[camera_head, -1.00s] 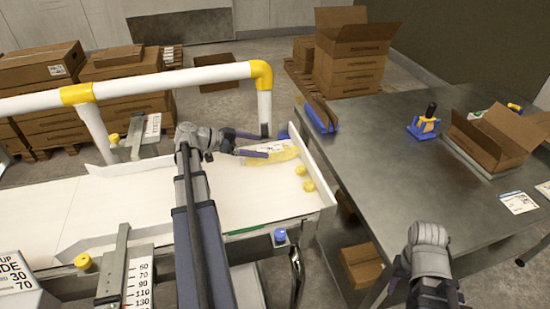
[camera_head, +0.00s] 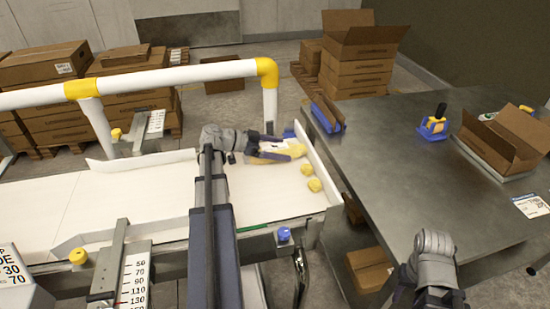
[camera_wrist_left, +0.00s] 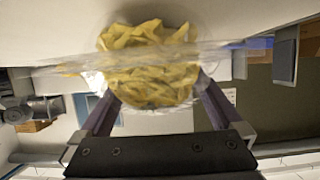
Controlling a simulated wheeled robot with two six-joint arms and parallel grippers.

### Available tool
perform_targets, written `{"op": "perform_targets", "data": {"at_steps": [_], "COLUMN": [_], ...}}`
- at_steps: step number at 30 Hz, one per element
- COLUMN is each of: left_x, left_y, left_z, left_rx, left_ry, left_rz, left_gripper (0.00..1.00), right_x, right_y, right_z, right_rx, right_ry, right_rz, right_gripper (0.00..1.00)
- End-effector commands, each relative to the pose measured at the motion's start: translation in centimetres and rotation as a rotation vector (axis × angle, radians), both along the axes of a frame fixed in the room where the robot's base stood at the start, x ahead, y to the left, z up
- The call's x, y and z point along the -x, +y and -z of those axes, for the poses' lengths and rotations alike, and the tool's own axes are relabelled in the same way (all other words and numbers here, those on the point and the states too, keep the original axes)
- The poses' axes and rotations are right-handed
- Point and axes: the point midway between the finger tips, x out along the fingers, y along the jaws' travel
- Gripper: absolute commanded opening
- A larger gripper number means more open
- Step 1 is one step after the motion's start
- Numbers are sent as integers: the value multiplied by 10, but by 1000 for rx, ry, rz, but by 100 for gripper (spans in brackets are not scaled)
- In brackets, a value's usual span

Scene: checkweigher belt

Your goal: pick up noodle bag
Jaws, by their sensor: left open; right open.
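The noodle bag (camera_head: 270,156), clear with yellow noodles, lies at the right end of the white belt, near the end wall. My left gripper (camera_head: 278,147) is open with its two dark fingers at the bag, partly covering it. In the left wrist view the bag (camera_wrist_left: 150,65) fills the space ahead of and between the two fingertips (camera_wrist_left: 155,88). I cannot tell whether the fingers touch it. My right arm (camera_head: 432,262) shows at the lower right; its fingertips are hardly visible.
A white and yellow rail (camera_head: 170,78) runs behind the belt. A steel table (camera_head: 400,180) on the right holds an open carton (camera_head: 505,140) and a blue tape dispenser (camera_head: 433,126).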

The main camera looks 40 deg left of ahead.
Motion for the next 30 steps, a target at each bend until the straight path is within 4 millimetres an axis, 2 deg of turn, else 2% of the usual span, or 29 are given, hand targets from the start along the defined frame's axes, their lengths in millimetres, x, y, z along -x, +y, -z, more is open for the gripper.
{"op": "perform_targets", "data": {"at_steps": [4,11,30], "left_x": [-13,-13,-13], "left_y": [-10,-10,-10], "left_z": [7,6,6], "left_rx": [0,1,1], "left_ry": [0,1,1], "left_rz": [1,0,0], "left_gripper": [100,98,26], "right_x": [0,0,0], "right_y": [0,0,0], "right_z": [7,6,6], "right_rx": [0,0,0], "right_ry": [0,0,0], "right_rz": [0,0,0], "right_gripper": [50,50,50]}}
